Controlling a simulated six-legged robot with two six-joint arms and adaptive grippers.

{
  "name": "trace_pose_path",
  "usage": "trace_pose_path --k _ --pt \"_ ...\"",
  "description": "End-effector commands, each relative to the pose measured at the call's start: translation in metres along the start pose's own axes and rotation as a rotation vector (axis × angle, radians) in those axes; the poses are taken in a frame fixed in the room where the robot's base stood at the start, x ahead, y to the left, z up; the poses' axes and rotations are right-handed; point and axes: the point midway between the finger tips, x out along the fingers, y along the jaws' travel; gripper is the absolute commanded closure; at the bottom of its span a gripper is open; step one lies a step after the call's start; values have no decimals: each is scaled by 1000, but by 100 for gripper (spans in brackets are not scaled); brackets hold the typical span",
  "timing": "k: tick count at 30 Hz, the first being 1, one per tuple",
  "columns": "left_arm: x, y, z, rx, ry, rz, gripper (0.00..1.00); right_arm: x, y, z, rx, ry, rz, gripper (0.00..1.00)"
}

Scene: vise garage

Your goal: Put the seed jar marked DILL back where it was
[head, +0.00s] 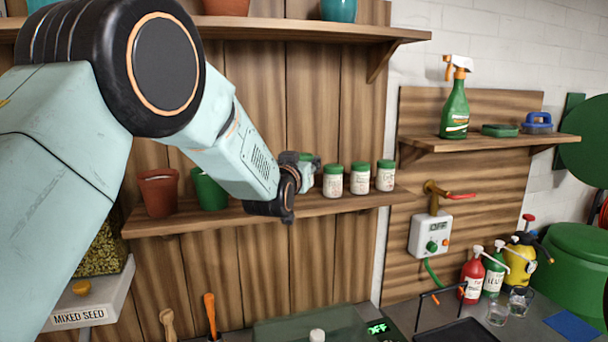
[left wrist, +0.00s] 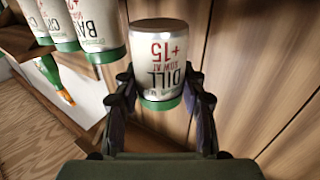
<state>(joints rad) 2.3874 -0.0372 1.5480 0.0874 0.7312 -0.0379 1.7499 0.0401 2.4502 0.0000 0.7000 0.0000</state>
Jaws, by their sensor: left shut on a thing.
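The DILL jar (left wrist: 162,65) is white with a green lid. It shows upside down in the left wrist view, with its lid between the fingers. My left gripper (left wrist: 165,95) is shut on the jar around its lid end. In the head view the left gripper (head: 303,172) is at the wooden shelf (head: 250,218), left of three similar jars. The held jar's green lid (head: 309,157) sits a little higher than their lids. The gripper hides most of the jar there. I cannot tell whether its base touches the shelf. My right gripper is not in view.
Three green-lidded jars (head: 360,179) stand in a row just right of the gripper. A terracotta pot (head: 158,193) and a green pot (head: 208,189) stand further left on the shelf. An upper shelf (head: 300,29) runs above. A wall control box (head: 430,235) hangs at right.

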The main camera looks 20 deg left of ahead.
Motion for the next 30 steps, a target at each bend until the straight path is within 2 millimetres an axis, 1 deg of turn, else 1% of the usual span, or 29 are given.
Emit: trace_pose_path --k 3,6,14,18,19,22,30 --pt "1 0 18 0 -5 0 92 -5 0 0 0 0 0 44" --pt "2 0 29 0 -3 0 92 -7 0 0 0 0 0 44" --pt "4 0 31 0 0 0 92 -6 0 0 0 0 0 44" --pt "4 0 35 0 0 0 92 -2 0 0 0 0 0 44" --pt "4 0 35 0 -1 0 57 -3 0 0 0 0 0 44" --pt "4 0 35 0 -1 0 50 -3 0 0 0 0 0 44" --pt "4 0 34 0 -1 0 50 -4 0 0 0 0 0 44"
